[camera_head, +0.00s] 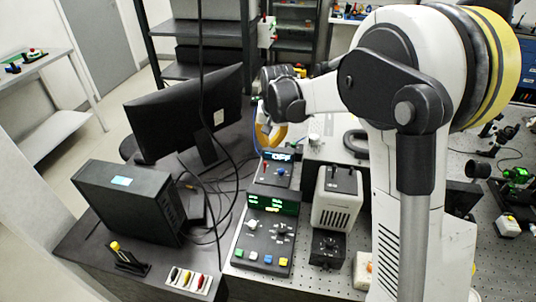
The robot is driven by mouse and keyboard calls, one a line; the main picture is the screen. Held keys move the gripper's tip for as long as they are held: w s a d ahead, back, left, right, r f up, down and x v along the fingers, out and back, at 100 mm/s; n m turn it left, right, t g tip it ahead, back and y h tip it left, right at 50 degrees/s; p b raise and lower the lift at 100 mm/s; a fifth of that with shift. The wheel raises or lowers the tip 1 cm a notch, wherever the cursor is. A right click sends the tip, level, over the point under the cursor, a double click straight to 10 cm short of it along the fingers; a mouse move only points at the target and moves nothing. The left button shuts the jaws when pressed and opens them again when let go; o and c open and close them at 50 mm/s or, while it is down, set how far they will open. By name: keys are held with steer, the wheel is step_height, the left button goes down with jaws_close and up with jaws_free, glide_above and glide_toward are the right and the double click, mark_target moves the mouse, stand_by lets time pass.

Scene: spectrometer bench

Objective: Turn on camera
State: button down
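A small dark control box (272,174) stands on the perforated bench top, left of the middle. Its blue display reads "OFF", and a red and a blue control show on its face. Which device is the camera I cannot tell. My arm reaches in from the right, and its dark wrist is above and behind the control box. A yellow-orange curved part shows beneath the wrist, near the box's far end. My gripper's fingers cannot be made out, so I cannot tell whether they are open, shut or touching anything.
A larger panel (268,234) with green displays, knobs and coloured buttons stands just in front. A beige box (338,199) is to its right. A monitor (188,113), a black computer case (123,202) and loose cables occupy the left desk. My arm hides part of the right bench.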

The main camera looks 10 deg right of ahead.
mark_target(265, 169)
steer(key=b+x, duration=0.2)
steer(key=x, duration=0.7)
steer(key=shift+w+f, duration=0.1)
steer(key=shift+f, duration=0.25)
steer(key=shift+s+a+r+t+h+b, duration=0.15)
steer(key=shift+s+r+t+h+b, duration=0.2)
steer(key=shift+t+b, duration=0.45)
steer(key=shift+s+a+t+h+b, duration=0.15)
steer(key=shift+s+t+h+b, duration=0.15)
steer(key=shift+t+b, duration=0.3)
steer(key=t+b, duration=0.1)
steer(key=s+t+h+b, duration=0.1)
steer(key=t+b, duration=0.1)
steer(key=s+a+t+h+b, duration=0.1)
steer(key=t, duration=0.1)
steer(key=shift+r+n+b, duration=0.3)
steer(key=shift+r+b, duration=0.1)
steer(key=shift+w+d+r, duration=0.1)
steer(key=shift+r, duration=0.1)
steer(key=shift+r+p, duration=0.7)
steer(key=shift+r, duration=0.1)
